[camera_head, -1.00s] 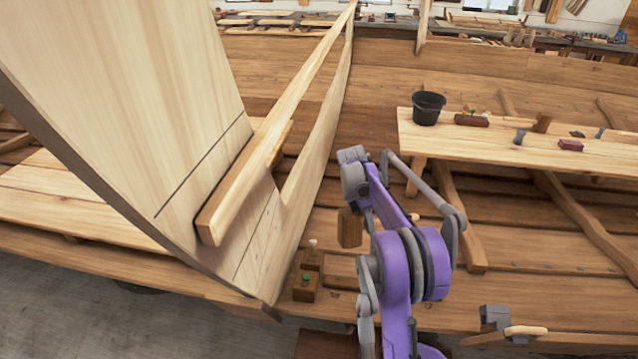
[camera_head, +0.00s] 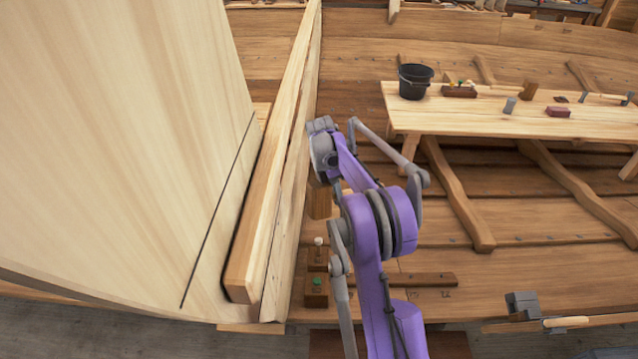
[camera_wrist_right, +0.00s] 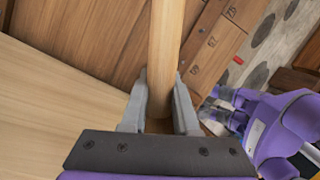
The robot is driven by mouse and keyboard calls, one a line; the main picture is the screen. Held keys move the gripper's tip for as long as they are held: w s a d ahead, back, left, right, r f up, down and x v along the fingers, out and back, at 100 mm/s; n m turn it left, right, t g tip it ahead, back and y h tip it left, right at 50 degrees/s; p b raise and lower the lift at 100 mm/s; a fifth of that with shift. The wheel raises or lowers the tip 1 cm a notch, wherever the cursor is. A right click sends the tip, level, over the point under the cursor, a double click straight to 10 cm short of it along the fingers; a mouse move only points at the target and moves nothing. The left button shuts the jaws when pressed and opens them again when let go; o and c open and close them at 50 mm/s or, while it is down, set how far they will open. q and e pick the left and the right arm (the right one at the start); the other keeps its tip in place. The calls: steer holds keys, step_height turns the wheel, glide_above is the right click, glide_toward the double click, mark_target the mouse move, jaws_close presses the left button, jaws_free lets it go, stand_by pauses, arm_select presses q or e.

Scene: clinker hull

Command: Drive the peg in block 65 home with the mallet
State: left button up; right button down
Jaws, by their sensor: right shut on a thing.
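In the right wrist view, my right gripper (camera_wrist_right: 158,112) is shut on a round, pale wooden handle, the mallet's (camera_wrist_right: 166,45), which runs up out of the picture. In the head view, a brown wooden mallet head (camera_head: 319,203) shows beside my purple arm, above the blocks; my gripper is hidden there. A small block with a pale upright peg (camera_head: 318,242) stands by the foot of the big plank. Just in front is another block (camera_head: 316,297) with a green-topped peg (camera_head: 317,281). I cannot read which block is 65. My left gripper is in neither view.
Tall pale planking (camera_head: 130,130) and a long batten (camera_head: 262,215) rise close on the left. A bench (camera_head: 560,125) at the right carries a black bucket (camera_head: 415,82) and several tools. A grey clamp-like thing (camera_head: 523,304) lies at lower right.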

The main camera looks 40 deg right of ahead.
steer(key=shift+s+f, duration=0.15)
steer(key=shift+f, duration=0.35)
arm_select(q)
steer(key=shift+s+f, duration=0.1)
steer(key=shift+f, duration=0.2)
arm_select(e)
steer(key=shift+w+d+f, duration=0.1)
steer(key=shift+w+d, duration=0.1)
steer(key=shift+w, duration=0.25)
step_height(320, 180, down, 9)
steer(key=s+a, duration=0.2)
steer(key=r, duration=0.3)
steer(key=w+d+r, duration=0.1)
steer(key=r, duration=0.2)
steer(key=w+d+r, duration=0.1)
steer(key=r, duration=0.2)
steer(key=shift+w+r, duration=0.1)
steer(key=shift+r, duration=0.05)
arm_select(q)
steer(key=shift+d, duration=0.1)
